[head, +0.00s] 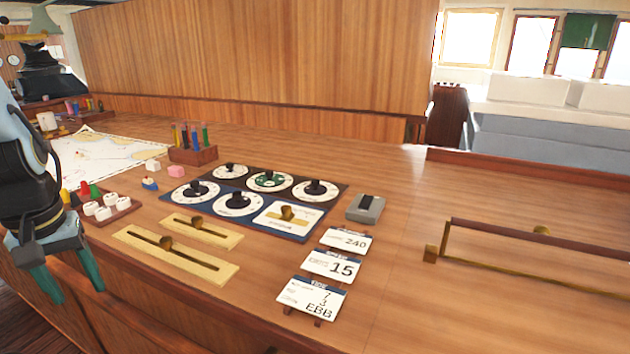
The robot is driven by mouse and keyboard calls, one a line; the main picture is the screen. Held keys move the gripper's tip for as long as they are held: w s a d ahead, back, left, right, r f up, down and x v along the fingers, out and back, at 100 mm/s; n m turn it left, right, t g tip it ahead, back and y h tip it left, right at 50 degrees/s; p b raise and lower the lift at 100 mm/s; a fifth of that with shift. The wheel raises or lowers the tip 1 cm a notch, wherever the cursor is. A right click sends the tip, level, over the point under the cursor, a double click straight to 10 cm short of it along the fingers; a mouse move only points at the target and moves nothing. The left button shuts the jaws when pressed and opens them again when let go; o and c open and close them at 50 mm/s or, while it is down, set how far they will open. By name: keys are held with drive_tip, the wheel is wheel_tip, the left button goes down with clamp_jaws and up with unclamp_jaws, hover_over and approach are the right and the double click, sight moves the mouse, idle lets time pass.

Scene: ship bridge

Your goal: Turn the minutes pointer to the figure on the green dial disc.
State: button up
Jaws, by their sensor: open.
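A dark board (262,213) on the wooden counter carries several round white dials with black pointer knobs. One dial in its back row has a green disc (269,181); its figure is too small to read. The other dials are at back left (230,170), back right (315,189), front left (195,192) and front middle (238,204). I cannot tell which bears the minutes pointer, as the lettering is too small. A cream plate with a brass lever (286,214) fills the front right place. My gripper (68,276) is open and empty at the far left, pointing down, well apart from the board.
Two slider plates (175,257) lie before the board. Cards reading 240 (345,241), 15 (334,266) and EBB (312,298) stand to its right, near a grey switch box (365,208). A tube rack (192,155) stands behind. A rail (540,262) lies at right.

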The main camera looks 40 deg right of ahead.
idle(0.9)
